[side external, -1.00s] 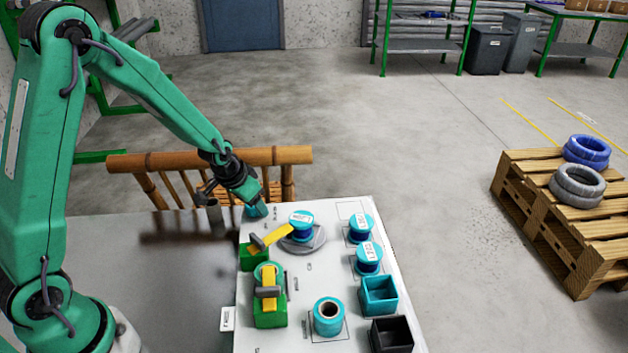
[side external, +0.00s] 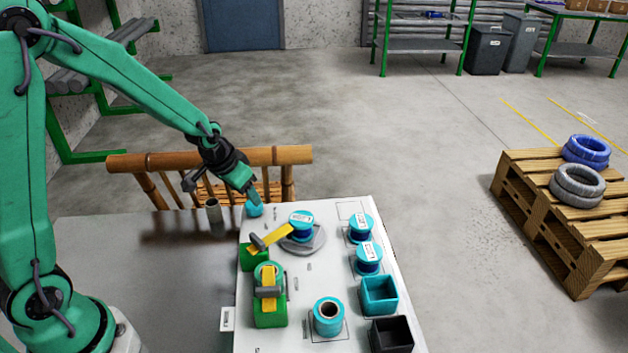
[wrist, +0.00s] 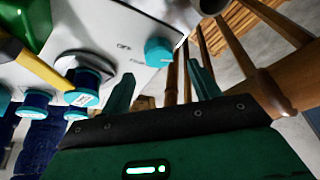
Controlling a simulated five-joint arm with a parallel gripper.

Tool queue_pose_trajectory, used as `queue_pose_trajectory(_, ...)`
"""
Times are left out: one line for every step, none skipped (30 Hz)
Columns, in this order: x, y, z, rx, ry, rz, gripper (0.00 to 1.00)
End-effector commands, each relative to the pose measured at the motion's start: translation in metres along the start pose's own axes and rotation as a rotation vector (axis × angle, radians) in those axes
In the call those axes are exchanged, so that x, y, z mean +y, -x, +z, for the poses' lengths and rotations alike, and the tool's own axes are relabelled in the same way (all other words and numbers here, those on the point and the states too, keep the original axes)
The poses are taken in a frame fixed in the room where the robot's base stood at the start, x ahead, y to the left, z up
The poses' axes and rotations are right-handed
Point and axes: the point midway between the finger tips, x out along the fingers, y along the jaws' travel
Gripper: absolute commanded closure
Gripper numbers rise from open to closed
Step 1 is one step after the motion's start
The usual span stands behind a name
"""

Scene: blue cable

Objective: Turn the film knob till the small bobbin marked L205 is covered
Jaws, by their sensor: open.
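A teal knob (side external: 253,208), which looks like the film knob, is at the board's far left corner; it also shows in the wrist view (wrist: 159,52). My gripper (side external: 252,194) is open and empty just above the knob; in the wrist view its two fingers (wrist: 161,86) are spread, with the knob beyond them. A blue bobbin (side external: 301,228) with a white label sits upright on a grey disc (side external: 314,246). Two similar labelled bobbins stand at the right, a far one (side external: 359,229) and a nearer one (side external: 368,262). I cannot read which label says L205.
The white board (side external: 345,285) holds green blocks with yellow strips (side external: 272,236), an unlabelled teal bobbin (side external: 328,317), a teal bin (side external: 379,293) and a black bin (side external: 391,334). A bamboo rail (side external: 215,160) runs behind. A small grey cylinder (side external: 213,211) stands left of the board.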

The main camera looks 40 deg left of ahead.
Motion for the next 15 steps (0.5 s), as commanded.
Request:
queue_pose_trajectory(0.0, 0.006, -0.001, 0.002, 0.0, 0.0, 0.38)
queue_pose_trajectory(0.0, 0.009, -0.001, 0.002, 0.0, 0.0, 0.38)
queue_pose_trajectory(0.0, 0.011, -0.001, 0.002, 0.0, 0.0, 0.38)
queue_pose_trajectory(0.0, 0.014, -0.001, 0.002, 0.0, 0.0, 0.38)
queue_pose_trajectory(0.0, 0.016, -0.001, 0.002, 0.0, 0.0, 0.38)
queue_pose_trajectory(0.0, 0.018, -0.001, 0.001, 0.0, 0.0, 0.38)
queue_pose_trajectory(0.0, 0.019, 0.0, 0.001, 0.0, 0.0, 0.38)
queue_pose_trajectory(0.0, 0.021, 0.0, 0.0, 0.0, 0.0, 0.38)
queue_pose_trajectory(0.0, 0.022, 0.0, 0.0, 0.0, 0.0, 0.38)
queue_pose_trajectory(0.0, 0.023, 0.0, 0.0, 0.0, 0.0, 0.38)
queue_pose_trajectory(0.0, 0.023, 0.0, 0.0, 0.0, 0.0, 0.38)
queue_pose_trajectory(0.0, 0.024, 0.0, 0.0, 0.0, 0.0, 0.38)
queue_pose_trajectory(0.0, 0.024, 0.0, 0.0, 0.0, 0.0, 0.38)
queue_pose_trajectory(0.0, 0.024, 0.0, 0.0, 0.0, 0.0, 0.38)
queue_pose_trajectory(0.0, 0.024, 0.0, 0.0, 0.0, 0.0, 0.38)
